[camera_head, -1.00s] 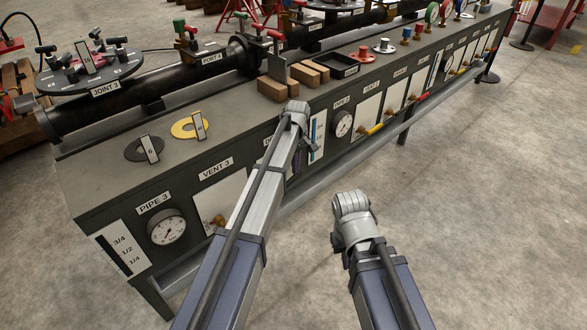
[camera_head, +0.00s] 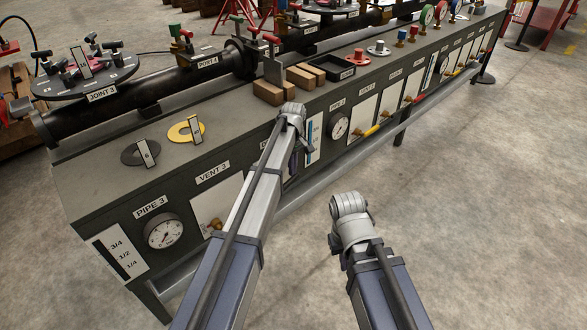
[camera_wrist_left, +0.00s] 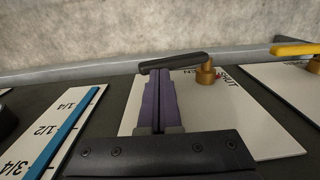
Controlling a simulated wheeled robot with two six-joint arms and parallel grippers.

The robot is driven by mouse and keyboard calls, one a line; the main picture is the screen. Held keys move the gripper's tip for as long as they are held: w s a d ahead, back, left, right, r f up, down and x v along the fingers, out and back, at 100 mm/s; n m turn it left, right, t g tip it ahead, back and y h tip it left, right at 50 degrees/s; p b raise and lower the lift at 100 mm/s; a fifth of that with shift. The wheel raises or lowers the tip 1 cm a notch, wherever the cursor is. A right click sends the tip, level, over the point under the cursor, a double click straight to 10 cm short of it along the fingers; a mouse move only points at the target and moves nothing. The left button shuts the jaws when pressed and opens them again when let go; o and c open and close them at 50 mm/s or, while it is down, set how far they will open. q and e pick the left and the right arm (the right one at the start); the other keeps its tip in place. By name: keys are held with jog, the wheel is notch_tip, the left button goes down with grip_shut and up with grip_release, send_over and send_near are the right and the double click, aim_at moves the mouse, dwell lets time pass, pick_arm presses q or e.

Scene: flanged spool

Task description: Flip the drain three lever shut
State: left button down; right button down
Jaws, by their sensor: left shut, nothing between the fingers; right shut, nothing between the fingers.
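The black lever (camera_wrist_left: 175,63) on a brass valve (camera_wrist_left: 206,74) shows in the left wrist view, over a white panel with upside-down lettering. It points left from the valve, roughly along the panel. My left gripper (camera_wrist_left: 160,80) is shut and empty, its purple fingers at the lever's free half; I cannot tell whether they touch it. In the head view my left arm covers most of that panel, between the VENT 3 panel (camera_head: 215,200) and the blue-barred gauge (camera_head: 313,138); the lever is hidden there. My right gripper is out of view below my right arm.
A yellow lever (camera_wrist_left: 297,49) stands on the neighbouring panel at right in the wrist view. A level gauge (camera_wrist_left: 58,130) lies at left. On the bench top (camera_head: 110,185) are wooden blocks (camera_head: 270,92) and a black tray (camera_head: 342,74).

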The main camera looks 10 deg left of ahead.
aim_at(291, 179)
pick_arm(q)
jog(key=r+p, duration=0.3)
jog(key=shift+s+a+r, duration=0.25)
jog(key=shift+s+r, duration=0.15)
jog(key=w+d+r+p, duration=1)
jog(key=w+r+p, duration=0.1)
jog(key=w, duration=0.1)
jog(key=shift+w+r+p, duration=0.2)
jog(key=shift+w+p, duration=0.1)
jog(key=shift+w, duration=0.05)
jog(key=s+r+m+p, duration=0.4)
jog(key=s+r+p, duration=0.3)
jog(key=s, duration=0.8)
jog(key=s+a+r+m+p, duration=0.1)
jog(key=s+r+m+p, duration=0.4)
jog(key=s, duration=1)
jog(key=s+r+m+y+p, duration=0.1)
jog(key=s+r+m+p, duration=0.4)
jog(key=s+r+p, duration=0.5)
jog(key=s, duration=0.5)
jog(key=shift+s+a+r, duration=0.2)
jog(key=shift+s, duration=0.1)
jog(key=shift+f, duration=0.1)
